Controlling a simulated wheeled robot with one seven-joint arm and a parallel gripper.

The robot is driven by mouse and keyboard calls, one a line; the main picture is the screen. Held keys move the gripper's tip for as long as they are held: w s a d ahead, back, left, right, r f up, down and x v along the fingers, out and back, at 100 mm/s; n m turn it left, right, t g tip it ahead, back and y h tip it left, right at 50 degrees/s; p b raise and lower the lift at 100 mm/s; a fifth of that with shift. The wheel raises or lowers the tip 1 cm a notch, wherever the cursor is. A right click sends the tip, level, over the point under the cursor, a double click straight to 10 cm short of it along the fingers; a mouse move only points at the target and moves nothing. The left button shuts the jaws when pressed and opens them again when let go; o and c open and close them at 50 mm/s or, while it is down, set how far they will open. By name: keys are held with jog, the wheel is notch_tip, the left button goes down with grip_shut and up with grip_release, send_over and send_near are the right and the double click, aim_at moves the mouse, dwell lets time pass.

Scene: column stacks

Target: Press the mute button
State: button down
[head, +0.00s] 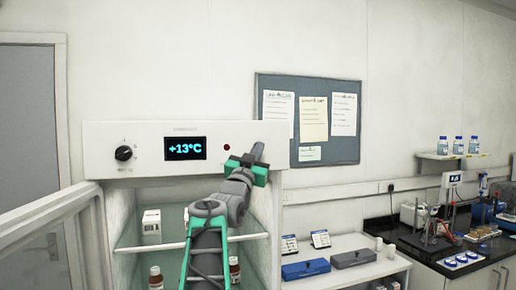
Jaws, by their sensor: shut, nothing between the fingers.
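The control panel (215,132) is a white strip on top of an open cabinet. It carries a dark knob (124,153), a display (185,148) reading +13°C and a small dark red round spot (227,148). I cannot tell whether this spot is a light or a button. My gripper (258,149) is shut and empty, in front of the panel's right end, to the right of the red spot.
The cabinet's glass door (50,235) stands open at the left. Inside, a white box (151,222) and brown bottles (156,277) stand on shelves. A pinboard (308,118) hangs on the wall. A side table with blue and grey cases (306,268) stands at the right.

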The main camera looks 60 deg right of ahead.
jog(key=shift+f, duration=0.15)
jog(key=shift+s+a+b, duration=0.5)
jog(key=shift+b, duration=0.4)
jog(key=shift+s+a+b, duration=1.75)
jog(key=shift+a+b, duration=0.05)
jog(key=shift+b, duration=0.55)
